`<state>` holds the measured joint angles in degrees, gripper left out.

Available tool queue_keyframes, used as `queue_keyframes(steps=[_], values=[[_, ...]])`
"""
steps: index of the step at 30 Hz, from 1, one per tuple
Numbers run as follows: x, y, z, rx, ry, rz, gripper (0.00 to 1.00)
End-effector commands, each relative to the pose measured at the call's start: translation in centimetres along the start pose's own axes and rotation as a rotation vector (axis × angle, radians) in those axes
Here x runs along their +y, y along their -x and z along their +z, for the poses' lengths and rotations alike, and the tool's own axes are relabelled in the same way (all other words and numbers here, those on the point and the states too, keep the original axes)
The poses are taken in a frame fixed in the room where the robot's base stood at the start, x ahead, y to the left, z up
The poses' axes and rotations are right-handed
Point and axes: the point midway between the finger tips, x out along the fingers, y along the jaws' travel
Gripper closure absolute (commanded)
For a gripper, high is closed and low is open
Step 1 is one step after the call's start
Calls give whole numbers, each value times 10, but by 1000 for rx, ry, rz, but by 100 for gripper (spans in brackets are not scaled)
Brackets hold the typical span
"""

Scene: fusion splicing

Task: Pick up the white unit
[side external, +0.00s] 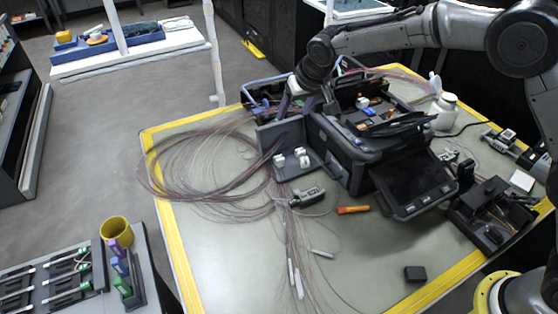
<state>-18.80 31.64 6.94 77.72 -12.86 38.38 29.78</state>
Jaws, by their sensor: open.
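Small white units sit on a dark L-shaped holder (293,170) left of the splicer: one white unit (279,160) at left and another white unit (302,157) at right. I cannot tell which one the task means. My gripper (305,103) hangs above and behind the holder's upright plate, near the splicer's left rear corner. Its fingers are spread and appear empty, apart from the white units. The fingertips are small and partly hidden behind the plate and splicer.
The black splicer (352,150) with its tilted screen (415,180) fills the table's middle. Coiled fibres (190,160) spread left and forward. A white bottle (445,110) stands at right rear. A grey clamp-like tool (307,197) and orange piece (353,209) lie in front.

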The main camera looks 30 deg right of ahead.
Motion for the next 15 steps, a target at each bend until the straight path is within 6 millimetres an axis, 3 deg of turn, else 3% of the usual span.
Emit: queue_keyframes(steps=[1, 3, 6, 10, 15], values=[[-8, -18, 10, -28, 16, 4, 30], [-13, -33, 22, -58, 31, 10, 30], [-18, -46, 32, -80, 45, 13, 30], [-21, -61, 35, -83, 50, 12, 30], [-20, -93, 38, -84, 49, 13, 30]])
